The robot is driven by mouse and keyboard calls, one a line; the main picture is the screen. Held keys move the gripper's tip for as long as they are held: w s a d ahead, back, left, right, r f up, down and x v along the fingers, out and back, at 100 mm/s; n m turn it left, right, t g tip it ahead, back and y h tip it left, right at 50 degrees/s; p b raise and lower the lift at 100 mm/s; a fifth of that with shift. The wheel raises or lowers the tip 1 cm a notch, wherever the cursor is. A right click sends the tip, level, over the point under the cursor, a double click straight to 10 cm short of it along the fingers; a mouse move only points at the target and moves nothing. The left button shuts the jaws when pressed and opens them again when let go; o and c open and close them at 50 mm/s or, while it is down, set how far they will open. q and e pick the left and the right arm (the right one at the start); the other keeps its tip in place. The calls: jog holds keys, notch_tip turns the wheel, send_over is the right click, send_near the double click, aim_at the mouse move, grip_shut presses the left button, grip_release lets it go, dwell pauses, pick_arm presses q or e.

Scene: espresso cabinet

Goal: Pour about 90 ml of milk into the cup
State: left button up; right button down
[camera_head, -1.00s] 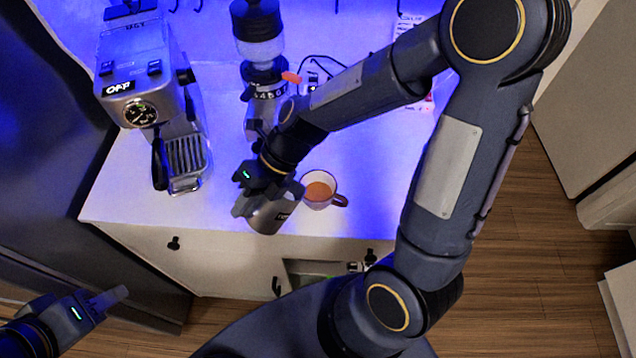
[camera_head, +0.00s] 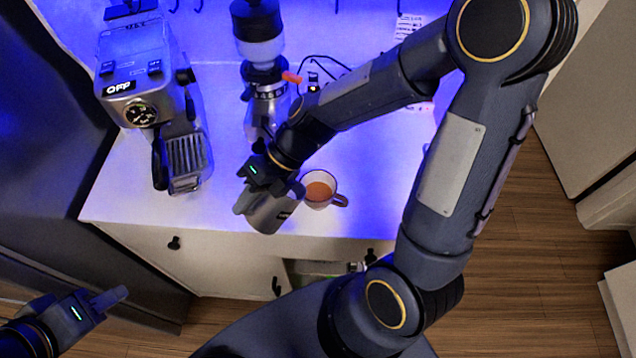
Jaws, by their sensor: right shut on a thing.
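The cup (camera_head: 319,201) stands on the white countertop near its front edge, with its handle to the right and brown liquid inside. My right gripper (camera_head: 257,190) is shut on a metal milk pitcher (camera_head: 270,212), just left of the cup. The pitcher is tilted a little, with its upper right side close to the cup's rim. I cannot see the milk or any stream of it. My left gripper (camera_head: 108,299) is low at the left, away from the counter; I cannot tell whether its fingers are apart.
An espresso machine (camera_head: 140,90) with a drip tray (camera_head: 187,158) stands at the left of the counter. A coffee grinder (camera_head: 264,90) stands behind my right gripper. The counter right of the cup is partly covered by my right arm. Drawers are below the counter edge.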

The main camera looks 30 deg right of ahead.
jog(key=shift+d+r+y, duration=0.25)
jog(key=shift+r+y, duration=0.2)
jog(key=shift+d+r+y, duration=0.2)
jog(key=shift+r+y, duration=0.25)
dwell(0.8)
jog(key=shift+w+d+r+y+b, duration=0.1)
jog(key=shift+d+r+y+b, duration=0.25)
jog(key=shift+y+b, duration=0.1)
dwell(0.8)
jog(key=shift+d+r+y+b, duration=0.35)
jog(key=shift+r+y+b, duration=0.15)
jog(key=shift+b, duration=0.4)
dwell(0.6)
jog(key=a+h+p, duration=0.1)
jog(key=p, duration=0.2)
jog(key=f, duration=0.1)
jog(key=a+f+h, duration=0.1)
jog(key=f+h, duration=0.1)
jog(key=shift+a+f+h, duration=0.2)
jog(key=shift+a+h, duration=0.05)
jog(key=shift+a, duration=0.05)
jog(key=shift+a+f+h, duration=0.4)
jog(key=shift+f+h, duration=0.15)
jog(key=shift+h, duration=0.25)
jog(key=a+f+h, duration=0.6)
jog(key=h, duration=0.1)
jog(key=shift+s+a+f+h, duration=0.15)
jog(key=shift+s+a+h, duration=0.05)
jog(key=shift+s+h, duration=0.2)
